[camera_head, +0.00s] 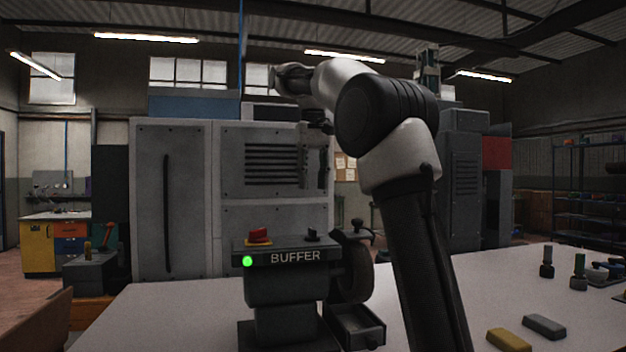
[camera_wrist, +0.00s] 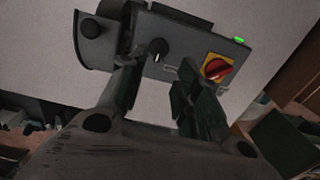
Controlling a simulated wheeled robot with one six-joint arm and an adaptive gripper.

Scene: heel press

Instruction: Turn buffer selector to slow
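The buffer (camera_head: 295,257) is a dark grey machine on the bench with "BUFFER" on its front. Its selector is a small black knob (camera_head: 312,234) on top, right of the red switch. In the wrist view the selector (camera_wrist: 158,46) shows a pale pointer mark; no speed labels are readable. My gripper (camera_head: 316,186) hangs above the selector, pointing down. In the wrist view its two fingers (camera_wrist: 153,74) are spread apart and empty, with the knob showing beyond the gap between their tips. I see no contact with the knob.
A red switch (camera_head: 258,236) on a yellow plate sits left of the selector. A green lamp (camera_head: 247,261) is lit. The buffing wheel (camera_head: 357,268) stands at the right, with an open tray (camera_head: 356,325) below. Yellow (camera_head: 508,340) and grey (camera_head: 544,326) blocks lie further right.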

